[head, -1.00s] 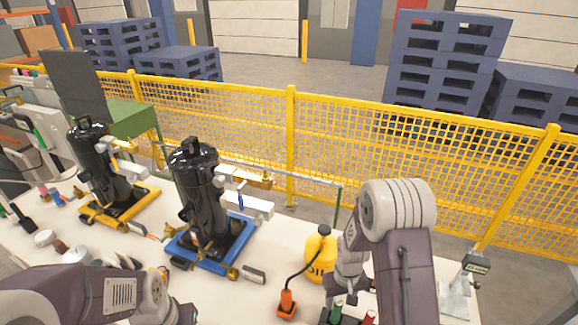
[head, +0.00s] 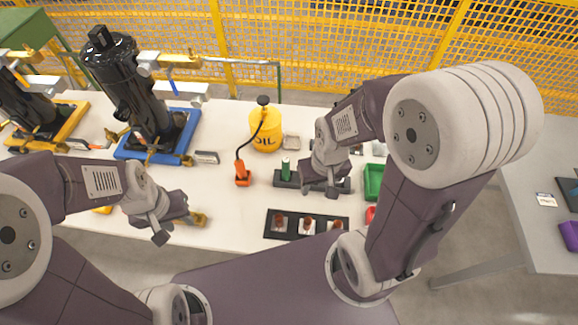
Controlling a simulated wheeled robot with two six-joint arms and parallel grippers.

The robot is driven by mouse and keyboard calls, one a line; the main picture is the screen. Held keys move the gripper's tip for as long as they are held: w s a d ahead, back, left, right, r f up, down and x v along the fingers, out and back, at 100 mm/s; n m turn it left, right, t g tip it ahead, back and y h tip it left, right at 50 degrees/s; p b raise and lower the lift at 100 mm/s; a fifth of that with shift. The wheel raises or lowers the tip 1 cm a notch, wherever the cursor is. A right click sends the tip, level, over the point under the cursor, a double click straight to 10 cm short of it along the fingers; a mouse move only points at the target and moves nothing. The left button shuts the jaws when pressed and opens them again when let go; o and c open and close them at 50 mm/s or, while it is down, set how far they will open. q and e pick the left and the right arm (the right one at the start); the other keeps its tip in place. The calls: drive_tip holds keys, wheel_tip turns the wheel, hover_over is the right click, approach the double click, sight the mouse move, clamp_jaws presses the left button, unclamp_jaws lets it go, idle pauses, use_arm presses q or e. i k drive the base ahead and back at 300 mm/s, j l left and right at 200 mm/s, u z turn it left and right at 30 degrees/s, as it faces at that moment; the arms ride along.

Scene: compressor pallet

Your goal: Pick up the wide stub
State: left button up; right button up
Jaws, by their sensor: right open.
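A black tray (head: 265,226) at the front of the white table holds small reddish-brown and white pieces (head: 308,226). I cannot tell which piece, if any, is the wide stub. A brass-coloured part (head: 197,219) lies at the right of my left gripper (head: 168,225), which is low over the table's front; its jaws are too unclear to read. My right gripper (head: 332,186) is open, over the right part of a dark rack (head: 284,184) that holds a green-topped piece (head: 285,167). The gripper and arm hide part of this rack.
A black compressor (head: 130,85) stands on a blue pallet (head: 190,130), another on a yellow one at left. A yellow fence (head: 300,50) runs behind.

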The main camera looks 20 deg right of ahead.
sight(279, 223)
drive_tip(key=k+l+z, duration=0.1)
drive_tip(key=k+z, duration=0.15)
drive_tip(key=k+j+z, duration=0.25)
drive_tip(key=j+z, duration=0.25)
drive_tip(key=k+j, duration=0.05)
drive_tip(key=j, duration=0.05)
